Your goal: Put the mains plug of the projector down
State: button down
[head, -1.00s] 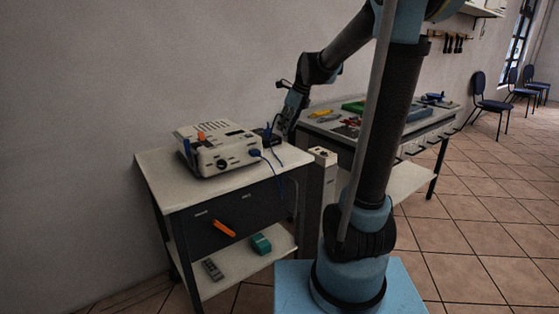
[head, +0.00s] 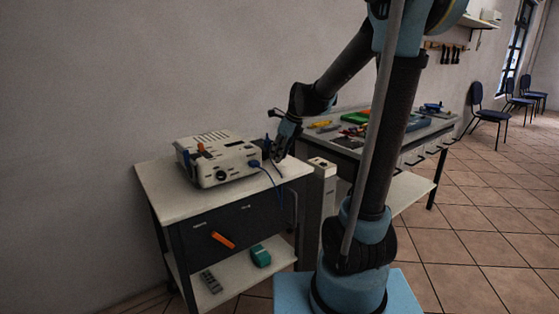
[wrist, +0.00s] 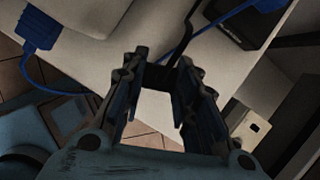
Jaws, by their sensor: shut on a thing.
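The projector (head: 215,160) is a white box on top of the cart. Its mains plug (wrist: 157,78) is a small black block between my fingertips in the wrist view, with a black cable running up from it. My gripper (wrist: 158,80) is shut on this plug. In the head view my gripper (head: 279,156) points down at the cart top's right end, right of the projector. The plug is too dark to make out there. I cannot tell whether it touches the cart top.
A blue connector (wrist: 38,32) with a blue cable sits at the projector's front. A black box (wrist: 238,25) lies near the plug on the cart top (head: 190,200). A pale post (head: 322,166) stands right of the cart, before a workbench with tools.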

jog(key=shift+f, duration=1.3)
jog(key=c, duration=1.2)
grip_release()
jog(key=shift+c, duration=0.2)
jog(key=v, duration=1.1)
jog(key=s+d+f+n+h, duration=0.1)
jog(key=s+d+f+n, duration=0.3)
jog(key=s+n, duration=0.4)
jog(key=s+d+f+n+h, duration=0.1)
jog(key=s+d+f+n, duration=0.4)
jog(key=s+f+n, duration=0.2)
jog(key=s+d+f+n+h, duration=0.1)
jog(key=s+d+f+n, duration=0.3)
jog(key=s+n, duration=0.5)
jog(key=shift+s+d+f+h, duration=0.4)
jog(key=shift+s+f, duration=0.5)
jog(key=shift+s, duration=0.25)
